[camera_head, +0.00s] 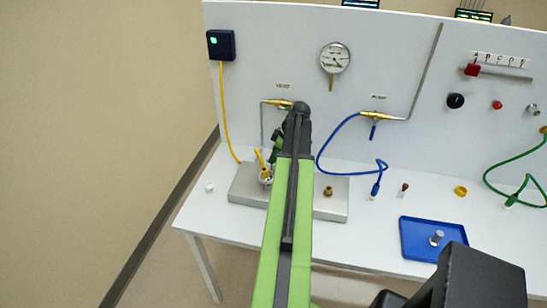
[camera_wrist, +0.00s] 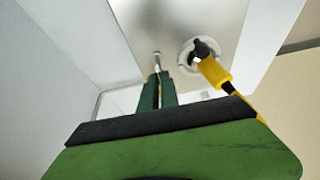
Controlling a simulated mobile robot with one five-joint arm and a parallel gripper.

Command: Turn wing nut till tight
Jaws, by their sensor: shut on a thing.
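My gripper (camera_head: 275,158) reaches down over the left part of a grey metal base plate (camera_head: 338,212). In the wrist view its green fingers (camera_wrist: 159,80) are shut on a small metal piece (camera_wrist: 156,56), which looks like the wing nut on its stud. The wing shape is too small and too covered to make out. Beside it, a round fitting (camera_wrist: 187,58) with a dark connector and a yellow-sleeved lead (camera_wrist: 216,74) stands on the plate. In the head view the yellow part (camera_head: 261,160) shows just left of my gripper. My arm hides the plate's middle.
A brass knob (camera_head: 328,190) stands on the plate's right part. A blue hose (camera_head: 352,170) hangs close right of my arm. The back panel carries a gauge (camera_head: 335,58) and valves.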

